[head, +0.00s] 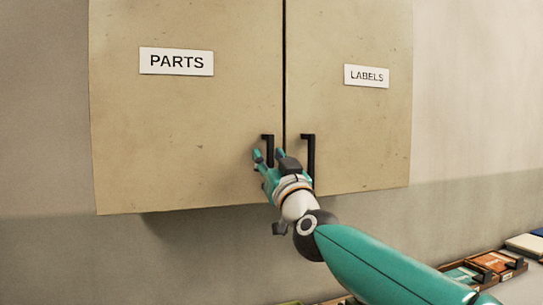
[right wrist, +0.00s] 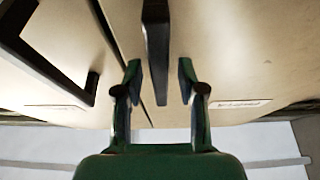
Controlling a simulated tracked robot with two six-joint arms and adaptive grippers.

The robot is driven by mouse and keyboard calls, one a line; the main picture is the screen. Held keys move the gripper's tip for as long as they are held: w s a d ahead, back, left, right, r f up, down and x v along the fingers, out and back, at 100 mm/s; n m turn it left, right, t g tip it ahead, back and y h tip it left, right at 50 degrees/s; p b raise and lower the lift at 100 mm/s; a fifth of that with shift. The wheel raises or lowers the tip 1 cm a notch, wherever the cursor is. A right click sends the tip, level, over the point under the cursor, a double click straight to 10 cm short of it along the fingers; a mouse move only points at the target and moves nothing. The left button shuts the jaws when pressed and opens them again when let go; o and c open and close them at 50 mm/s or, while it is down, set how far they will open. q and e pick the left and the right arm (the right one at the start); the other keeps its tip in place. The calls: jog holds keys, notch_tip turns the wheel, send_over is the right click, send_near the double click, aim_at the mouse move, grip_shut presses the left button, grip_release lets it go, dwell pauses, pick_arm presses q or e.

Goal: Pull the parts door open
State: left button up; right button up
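A beige wall cabinet has two shut doors. The left one, the parts door (head: 185,120), carries a "PARTS" sign (head: 176,61) and a black handle (head: 268,146) near its lower inner edge. My right gripper (head: 268,155) is at that handle and partly covers its lower end. In the right wrist view, the parts handle (right wrist: 156,50) shows between the two spread fingers of my gripper (right wrist: 160,80), with a gap visible on each side. The gripper is open. My left gripper is not in view.
The labels door (head: 350,120) is on the right, with its own black handle (head: 309,155) close beside my right gripper. It also shows at left in the right wrist view (right wrist: 50,60). Trays with coloured items (head: 497,262) lie at the lower right.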

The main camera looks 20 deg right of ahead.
grip_shut()
